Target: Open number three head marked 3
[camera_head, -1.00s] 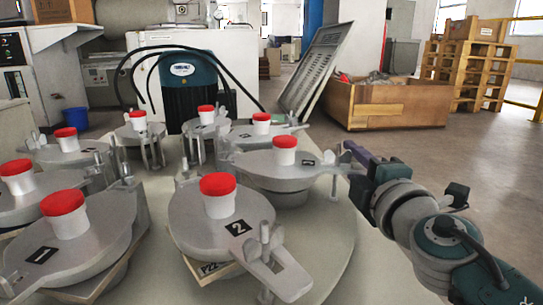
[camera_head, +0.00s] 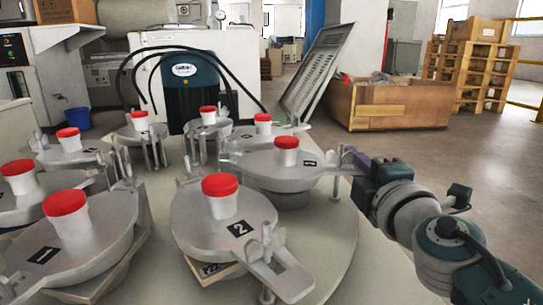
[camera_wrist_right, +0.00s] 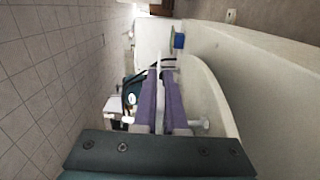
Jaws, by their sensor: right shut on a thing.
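The number three head (camera_head: 262,162) is the grey round head at the right of the turntable, with a white, red-capped cup (camera_head: 286,150) on its lid. Its dark label (camera_head: 309,158) is too small and slanted to read. My right gripper (camera_head: 350,156) is at the outer right end of this head's lid, shut on the lid's handle end, which its fingers mostly hide. My left gripper is not in view.
Head 2 (camera_head: 190,225) stands in front of it and head 1 (camera_head: 85,240) at the front left, each with a red-capped cup. Several more heads stand behind on the pale turntable (camera_head: 335,240). A wooden crate (camera_head: 385,115) stands on the floor beyond; floor at right is open.

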